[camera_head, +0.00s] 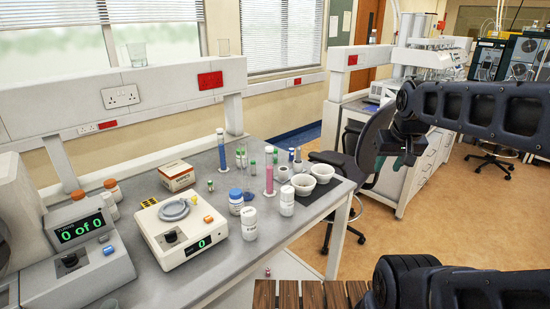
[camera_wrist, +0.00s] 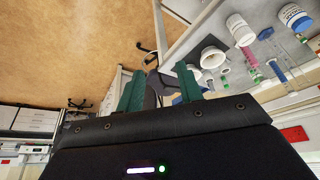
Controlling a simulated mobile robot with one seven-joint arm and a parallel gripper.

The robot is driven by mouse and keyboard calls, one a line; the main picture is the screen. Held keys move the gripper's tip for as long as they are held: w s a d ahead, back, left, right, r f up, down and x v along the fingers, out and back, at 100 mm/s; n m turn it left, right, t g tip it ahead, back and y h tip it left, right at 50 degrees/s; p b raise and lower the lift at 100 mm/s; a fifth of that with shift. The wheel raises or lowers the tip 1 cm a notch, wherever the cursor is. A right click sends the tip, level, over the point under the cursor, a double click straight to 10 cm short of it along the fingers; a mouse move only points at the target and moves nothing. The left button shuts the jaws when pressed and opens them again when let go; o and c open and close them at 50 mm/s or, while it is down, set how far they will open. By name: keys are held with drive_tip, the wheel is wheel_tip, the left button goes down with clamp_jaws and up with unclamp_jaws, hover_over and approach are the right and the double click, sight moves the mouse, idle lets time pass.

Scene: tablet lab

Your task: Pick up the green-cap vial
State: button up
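Several small green-capped vials stand on the grey bench in the head view: one (camera_head: 210,185) alone near the brown-and-white box, one (camera_head: 252,167) near the bench middle, and others close to the tall cylinders. I cannot tell which one the task means. My gripper (camera_head: 397,160) hangs in the air to the right of the bench, well apart from the vials. In the wrist view my gripper (camera_wrist: 159,88) shows two green fingers spread apart with nothing between them. Small green-topped items (camera_wrist: 303,38) show at the wrist view's right edge.
A tall blue cylinder (camera_head: 221,151) and a pink one (camera_head: 269,172) stand among the vials. White bowls (camera_head: 322,173) sit near the bench's right end. White jars (camera_head: 249,223) and a device (camera_head: 180,230) occupy the front. A dark chair (camera_head: 374,150) stands beside the bench.

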drive_tip(key=shift+o, duration=1.1)
